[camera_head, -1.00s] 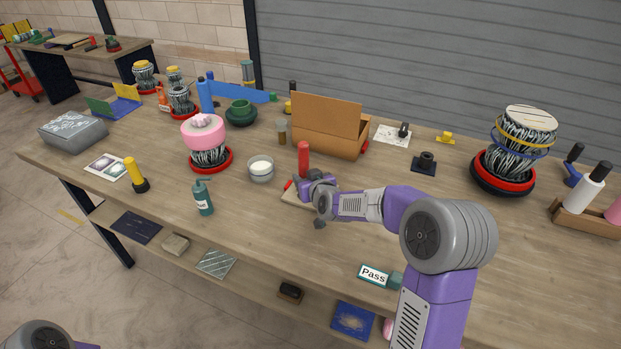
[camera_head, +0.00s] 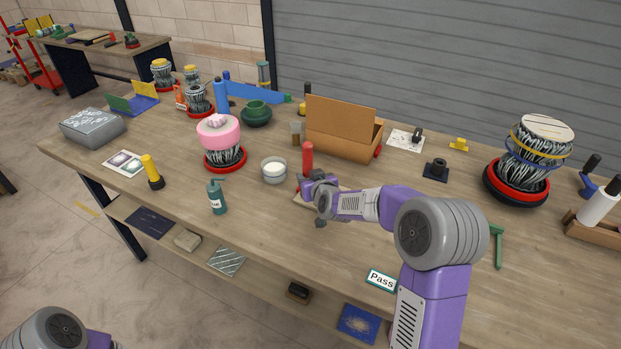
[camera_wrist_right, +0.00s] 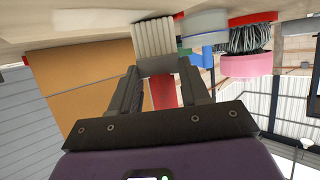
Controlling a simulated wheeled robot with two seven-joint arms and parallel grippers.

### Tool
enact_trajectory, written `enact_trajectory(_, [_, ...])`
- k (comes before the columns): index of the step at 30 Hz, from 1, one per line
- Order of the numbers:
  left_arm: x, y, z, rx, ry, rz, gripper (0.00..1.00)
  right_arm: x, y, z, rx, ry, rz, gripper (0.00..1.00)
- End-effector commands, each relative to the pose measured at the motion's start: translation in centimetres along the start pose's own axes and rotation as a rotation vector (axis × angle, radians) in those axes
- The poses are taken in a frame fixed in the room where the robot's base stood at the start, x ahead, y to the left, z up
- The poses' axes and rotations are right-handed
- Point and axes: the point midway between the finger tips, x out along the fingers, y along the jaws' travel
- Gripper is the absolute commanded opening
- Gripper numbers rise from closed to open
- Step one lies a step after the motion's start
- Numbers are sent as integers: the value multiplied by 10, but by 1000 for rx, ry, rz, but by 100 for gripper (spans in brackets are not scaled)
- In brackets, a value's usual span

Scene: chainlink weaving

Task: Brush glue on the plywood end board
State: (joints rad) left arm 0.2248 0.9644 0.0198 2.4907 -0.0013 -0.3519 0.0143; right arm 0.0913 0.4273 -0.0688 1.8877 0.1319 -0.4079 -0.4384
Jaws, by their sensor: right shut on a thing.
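My right gripper (camera_head: 318,190) is shut on a brush with a thick red handle (camera_head: 307,158), held upright. In the right wrist view the ridged cream head of the brush (camera_wrist_right: 153,38) shows beyond the fingers (camera_wrist_right: 158,85), with the red handle behind. A thin pale board (camera_head: 302,201), likely the plywood end board, lies under the gripper and is mostly hidden by it. I cannot tell whether the bristles touch it. A clear bowl of white stuff (camera_head: 274,171) stands just left of the gripper. My left gripper is out of view.
An open brown box (camera_head: 345,140) is behind the gripper. A pink-topped drum (camera_head: 221,143) stands left of the bowl. The tabletop front right of the bottle is clear.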

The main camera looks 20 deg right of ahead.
Motion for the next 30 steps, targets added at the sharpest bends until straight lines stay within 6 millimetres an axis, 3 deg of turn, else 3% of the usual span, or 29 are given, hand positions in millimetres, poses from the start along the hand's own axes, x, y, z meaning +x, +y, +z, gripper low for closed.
enact_trajectory(30, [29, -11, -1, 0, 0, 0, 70, -21, 25, 13, 0, 0, 1, 15])
